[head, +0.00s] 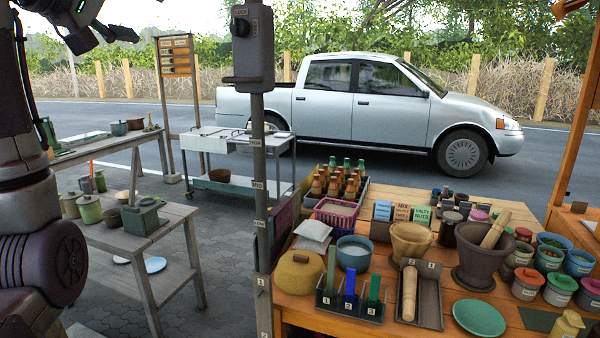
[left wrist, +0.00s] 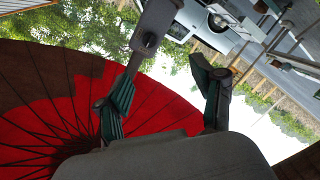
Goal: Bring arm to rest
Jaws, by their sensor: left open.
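My left arm comes in along the left edge of the head view. Its gripper (head: 100,36) is raised at the upper left, well away from the tables. In the left wrist view my left gripper (left wrist: 163,98) has its green-padded fingers spread apart with nothing between them. My right gripper is out of view. A tan clay mortar (head: 410,241) stands on the wooden table (head: 385,260). A dark brown mortar (head: 478,262) stands to its right with a pestle (head: 496,229) leaning in it. Another pestle (head: 409,292) lies in a dark divided tray (head: 430,302).
A grey post (head: 258,160) rises before the wooden table. Jars, bottles and bowls crowd that table. A side table (head: 180,213) with pots and a metal cart (head: 235,143) stand left. A pickup (head: 350,105) is behind. A red canopy (left wrist: 70,95) fills the wrist view's left.

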